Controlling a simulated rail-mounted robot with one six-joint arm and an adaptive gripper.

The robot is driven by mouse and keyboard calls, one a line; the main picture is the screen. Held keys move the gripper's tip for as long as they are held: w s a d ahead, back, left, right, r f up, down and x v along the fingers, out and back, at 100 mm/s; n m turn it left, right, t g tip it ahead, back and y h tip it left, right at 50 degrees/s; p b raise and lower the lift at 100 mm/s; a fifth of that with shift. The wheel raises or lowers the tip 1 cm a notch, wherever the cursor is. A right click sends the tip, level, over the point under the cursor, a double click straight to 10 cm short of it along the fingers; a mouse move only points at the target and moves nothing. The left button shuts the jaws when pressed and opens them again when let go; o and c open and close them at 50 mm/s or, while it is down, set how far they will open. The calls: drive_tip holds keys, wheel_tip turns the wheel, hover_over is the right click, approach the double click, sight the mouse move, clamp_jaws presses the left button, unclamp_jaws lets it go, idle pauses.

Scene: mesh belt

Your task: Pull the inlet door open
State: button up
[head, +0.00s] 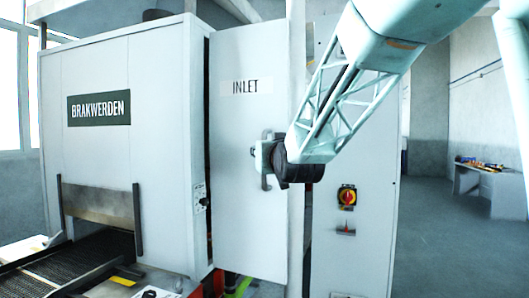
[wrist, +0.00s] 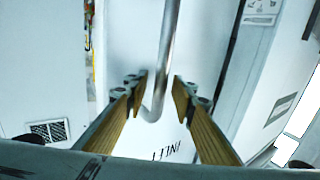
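The inlet door (head: 245,210) is a tall pale panel labelled INLET in the head view, on the right side of the oven. A dark gap shows along its left edge. In the wrist view the door face (wrist: 205,45) fills the middle, with part of the label upside down. The door handle (wrist: 168,50) is a bent metal bar. My gripper (wrist: 161,84) is open, with one finger on each side of the handle's bent end and visible space between. In the head view my gripper (head: 268,160) is at the door below the label, where the arm partly hides the handle.
The oven body (head: 150,165) marked BRAKWERDEN stands at left, with a dark mesh belt (head: 70,255) in front. A grey cabinet panel with a red and yellow switch (head: 347,196) is right of the door. Open floor and a workbench (head: 485,170) lie farther right.

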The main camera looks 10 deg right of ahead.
drive_tip(key=s, duration=1.1)
drive_tip(key=shift+s+d, duration=0.15)
drive_tip(key=shift+s, duration=0.25)
idle(0.3)
drive_tip(key=shift+s+f, duration=0.1)
drive_tip(key=s+d+f+g, duration=0.1)
drive_tip(key=s+f+g, duration=0.3)
drive_tip(key=s, duration=1.2)
drive_tip(key=s+f+g, duration=0.5)
drive_tip(key=s+f, duration=0.8)
drive_tip(key=s, duration=0.4)
drive_tip(key=s+d+f+g, duration=0.1)
drive_tip(key=s+f+g, duration=0.4)
drive_tip(key=s, duration=1.1)
wheel_tip(320, 180, down, 4)
drive_tip(key=shift+s+d+r+p, duration=0.2)
drive_tip(key=shift+s+d+p, duration=0.15)
drive_tip(key=shift+s, duration=0.05)
